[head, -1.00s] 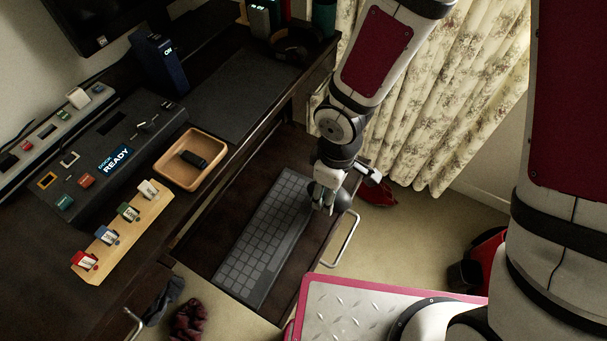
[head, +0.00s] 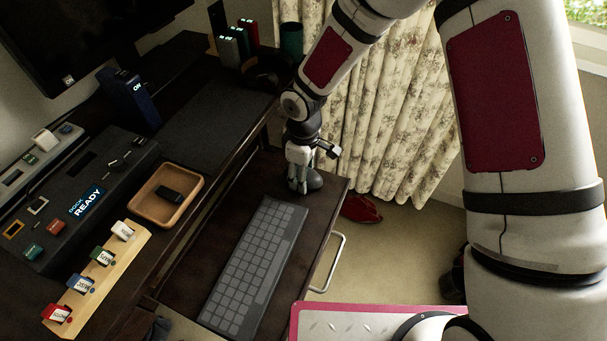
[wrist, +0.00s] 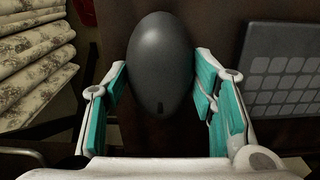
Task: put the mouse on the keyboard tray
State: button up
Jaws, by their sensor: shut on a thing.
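The dark grey, egg-shaped mouse (wrist: 161,62) is between the two teal-padded fingers of my gripper (wrist: 160,90) in the wrist view. My gripper is shut on it. In the head view the mouse (head: 314,180) shows partly behind my gripper (head: 300,186), over the far end of the dark pull-out keyboard tray (head: 325,200). I cannot tell whether the mouse touches the tray. The grey keyboard (head: 255,262) lies on the tray, nearer than the mouse; it also shows at the right of the wrist view (wrist: 285,70), apart from the mouse.
A wooden dish (head: 150,205) with a small black object stands on the desk left of the tray. A metal handle (head: 330,262) sticks out at the tray's right edge. Floral curtains (head: 385,120) hang behind, and a red item (head: 361,208) lies on the floor.

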jog(key=shift+f, duration=0.35)
jog(key=shift+f, duration=0.2)
jog(key=o, duration=1.1)
jog(key=shift+o, duration=0.2)
jog(key=shift+r, duration=0.1)
notch_tip(320, 180, up, 12)
jog(key=p, duration=0.2)
jog(key=shift+r, duration=0.15)
